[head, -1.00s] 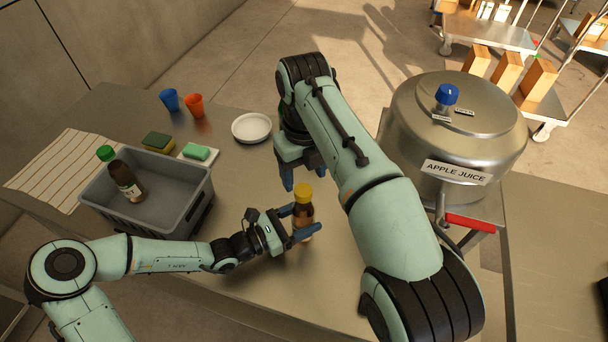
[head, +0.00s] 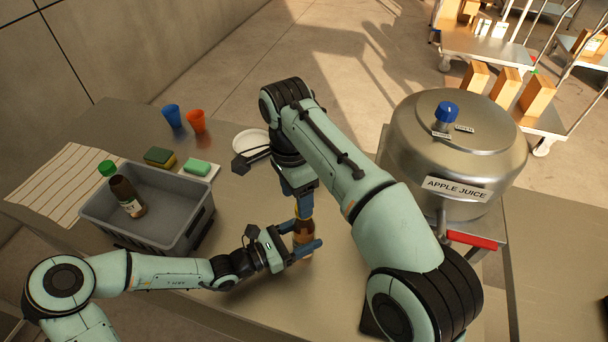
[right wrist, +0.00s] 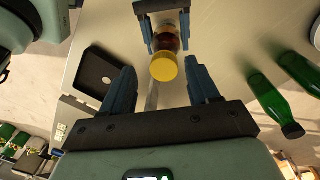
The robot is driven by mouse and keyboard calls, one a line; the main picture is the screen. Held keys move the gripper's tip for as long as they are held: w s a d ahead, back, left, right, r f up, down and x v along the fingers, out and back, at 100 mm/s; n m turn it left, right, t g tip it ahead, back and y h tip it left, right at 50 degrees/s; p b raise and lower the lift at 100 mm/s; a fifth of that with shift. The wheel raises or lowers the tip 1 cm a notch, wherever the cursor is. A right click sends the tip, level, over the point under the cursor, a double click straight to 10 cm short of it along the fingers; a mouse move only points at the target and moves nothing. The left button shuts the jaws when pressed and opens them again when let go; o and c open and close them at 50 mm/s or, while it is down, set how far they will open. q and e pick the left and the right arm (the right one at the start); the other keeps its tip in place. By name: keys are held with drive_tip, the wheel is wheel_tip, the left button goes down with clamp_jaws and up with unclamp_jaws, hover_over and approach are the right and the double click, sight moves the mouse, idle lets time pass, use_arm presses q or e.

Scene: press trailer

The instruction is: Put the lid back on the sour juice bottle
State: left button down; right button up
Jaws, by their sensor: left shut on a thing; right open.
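A brown bottle (head: 304,228) stands upright on the steel table near its front, with my left gripper (head: 303,243) shut around its body. In the right wrist view its yellow lid (right wrist: 164,67) shows at the bottle's top, with the left gripper's fingers (right wrist: 167,32) on either side of the bottle. My right gripper (head: 301,205) points down just above the bottle, and its fingers hide the lid in the head view. In the right wrist view the right gripper (right wrist: 163,85) is open, with the yellow lid between and slightly beyond its fingertips. I cannot read the bottle's label.
Sponges, blue and orange cups (head: 196,121) and a white plate (head: 248,140) stand behind. A steel apple juice tank (head: 455,150) is at right. Green bottles (right wrist: 270,103) show in the right wrist view.

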drive_tip(key=n, duration=0.5)
drive_tip(key=shift+a, duration=0.1)
drive_tip(key=n, duration=0.7)
drive_tip(key=shift+r, duration=0.15)
drive_tip(key=n, duration=0.4)
drive_tip(key=shift+r+n, duration=0.2)
drive_tip(key=shift+n, duration=0.1)
drive_tip(key=n, duration=0.4)
drive_tip(key=shift+r+n, duration=0.25)
drive_tip(key=shift+n, duration=0.15)
drive_tip(key=n, duration=0.4)
drive_tip(key=shift+w+r, duration=0.1)
drive_tip(key=shift+r, duration=0.2)
drive_tip(key=n, duration=0.4)
drive_tip(key=shift+d+r+n, duration=0.3)
drive_tip(key=shift+r+n, duration=0.1)
drive_tip(key=n, duration=0.2)
drive_tip(key=r+n, duration=0.1)
drive_tip(key=n, duration=0.1)
drive_tip(key=shift+w+d+t, duration=0.15)
drive_tip(key=shift+d+t, duration=0.05)
drive_tip(key=shift+t, duration=0.1)
drive_tip(key=n, duration=0.4)
drive_tip(key=r+n, duration=0.1)
drive_tip(key=shift+d+n+y, duration=0.3)
drive_tip(key=shift+d+n, duration=0.05)
drive_tip(key=shift+n, duration=0.05)
